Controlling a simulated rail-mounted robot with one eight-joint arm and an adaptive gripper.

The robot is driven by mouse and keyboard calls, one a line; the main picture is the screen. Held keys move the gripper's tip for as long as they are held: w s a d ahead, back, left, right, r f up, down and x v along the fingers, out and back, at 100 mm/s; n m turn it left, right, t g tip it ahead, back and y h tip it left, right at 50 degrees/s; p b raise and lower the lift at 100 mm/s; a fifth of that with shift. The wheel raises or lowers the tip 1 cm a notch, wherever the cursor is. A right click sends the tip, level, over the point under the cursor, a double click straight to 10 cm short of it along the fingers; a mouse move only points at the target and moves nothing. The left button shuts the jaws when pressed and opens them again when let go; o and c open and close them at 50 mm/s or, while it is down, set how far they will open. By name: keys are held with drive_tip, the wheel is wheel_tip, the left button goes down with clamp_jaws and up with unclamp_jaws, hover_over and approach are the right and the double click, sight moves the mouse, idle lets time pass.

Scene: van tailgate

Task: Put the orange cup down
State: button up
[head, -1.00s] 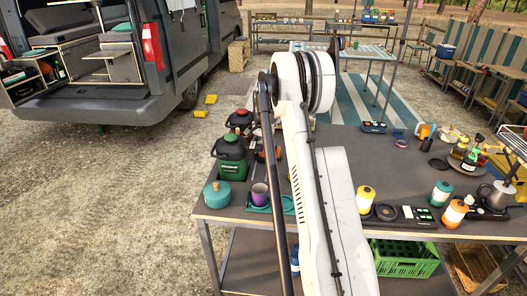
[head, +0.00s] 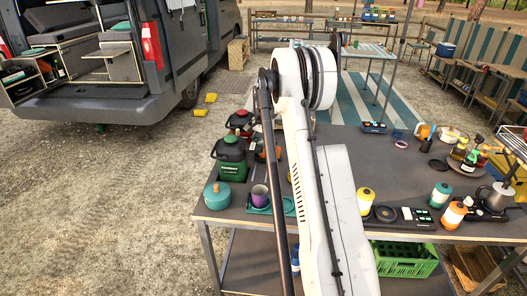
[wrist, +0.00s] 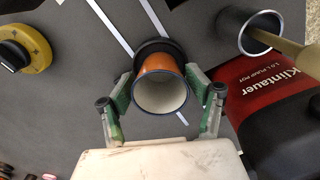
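The orange cup (wrist: 160,72) with a blue rim and pale inside shows in the wrist view, its mouth toward the camera. My gripper (wrist: 161,76) has a green finger on each side of the cup, with the tips at its wall; it looks shut on it. A dark round piece (wrist: 160,46) shows behind the cup's base, over the grey tabletop (wrist: 90,60). Whether the cup touches it cannot be told. In the head view my arm hides my gripper, and I cannot make out this cup there.
A yellow and black item (wrist: 25,45) is at left. On the table stand a green jug (head: 230,155), teal pot (head: 217,195) and purple cup (head: 259,195).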

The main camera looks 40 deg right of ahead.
wheel_tip(320, 180, up, 11)
drive_tip(key=s+a+r+n+t, duration=0.1)
drive_tip(key=s+a+r+n, duration=0.1)
drive_tip(key=s+a+r, duration=0.45)
drive_tip(key=s+a+r+n+t+h, duration=0.15)
drive_tip(key=a+r, duration=0.25)
drive_tip(key=a, duration=0.6)
drive_tip(key=s+a+r+n+t+y, duration=0.1)
drive_tip(key=s+a+r+n, duration=0.3)
drive_tip(key=a, duration=0.5)
drive_tip(key=s+a+f+n+t, duration=0.2)
drive_tip(key=s+a+n, duration=0.1)
drive_tip(key=s+a, duration=0.6)
drive_tip(key=s+a+f+n+t, duration=0.1)
drive_tip(key=s+a+f+n, duration=0.1)
drive_tip(key=s+a, duration=0.7)
drive_tip(key=s+n, duration=0.1)
drive_tip(key=s, duration=0.3)
drive_tip(key=shift+f+t, duration=0.35)
drive_tip(key=shift+f, duration=0.05)
drive_tip(key=shift+s+n, duration=0.1)
drive_tip(key=shift+n, duration=0.15)
wheel_tip(320, 180, down, 4)
drive_tip(key=b, duration=0.3)
drive_tip(key=shift+r+b, duration=0.15)
drive_tip(key=shift+b, duration=0.2)
